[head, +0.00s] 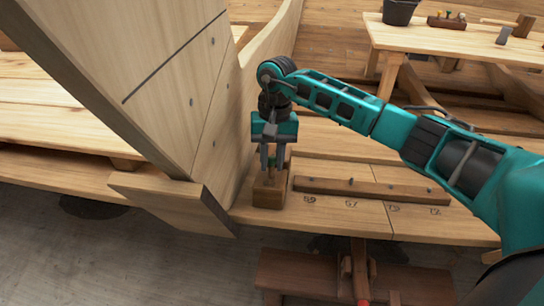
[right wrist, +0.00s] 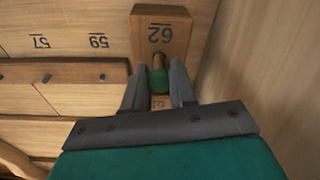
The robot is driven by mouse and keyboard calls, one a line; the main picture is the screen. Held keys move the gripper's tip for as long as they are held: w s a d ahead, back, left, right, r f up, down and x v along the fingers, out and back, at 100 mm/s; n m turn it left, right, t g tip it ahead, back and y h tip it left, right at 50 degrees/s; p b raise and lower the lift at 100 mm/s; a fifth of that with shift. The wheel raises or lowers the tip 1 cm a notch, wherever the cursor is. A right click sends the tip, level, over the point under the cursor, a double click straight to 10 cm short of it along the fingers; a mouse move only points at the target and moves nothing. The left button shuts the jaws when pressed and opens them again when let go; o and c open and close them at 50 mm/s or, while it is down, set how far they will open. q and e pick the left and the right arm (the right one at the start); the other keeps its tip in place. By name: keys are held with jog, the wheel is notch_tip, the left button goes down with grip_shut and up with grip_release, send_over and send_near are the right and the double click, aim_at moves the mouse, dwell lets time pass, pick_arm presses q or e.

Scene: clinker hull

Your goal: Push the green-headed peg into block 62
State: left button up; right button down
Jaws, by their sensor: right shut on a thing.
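Block 62 (right wrist: 172,33) is a wooden block with a dark 62 on its face, which reads upside down in the right wrist view. In the head view the block (head: 268,195) stands on the planking beside the tall curved board. The green-headed peg (right wrist: 159,80) is between the fingers of my right gripper (right wrist: 157,70), which is shut on it. In the head view the right gripper (head: 272,160) points down at the block, with the green head at its fingertips. The peg's lower part is mostly hidden, so I cannot tell how deep it sits. My left gripper is out of view.
A tall curved wooden board (head: 170,80) rises close to the left of the block. A dark batten (head: 370,190) with small pegs lies to its right, near numbered planks. A workbench (head: 450,42) with a dark bucket (head: 399,12) stands at the back right.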

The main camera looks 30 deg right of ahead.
jog(key=shift+f, duration=0.25)
jog(key=shift+s, duration=0.1)
jog(key=c, duration=0.8)
grip_release()
jog(key=shift+w+d+r+p, duration=0.2)
jog(key=shift+w+r+p, duration=0.2)
jog(key=shift+r, duration=0.9)
jog(key=shift+w+d+r+p, duration=0.25)
jog(key=shift+r+p, duration=0.2)
jog(key=shift+r, duration=0.8)
jog(key=shift+w+d+r+p, duration=0.2)
jog(key=shift+w+r+p, duration=0.2)
jog(key=shift+r, duration=0.9)
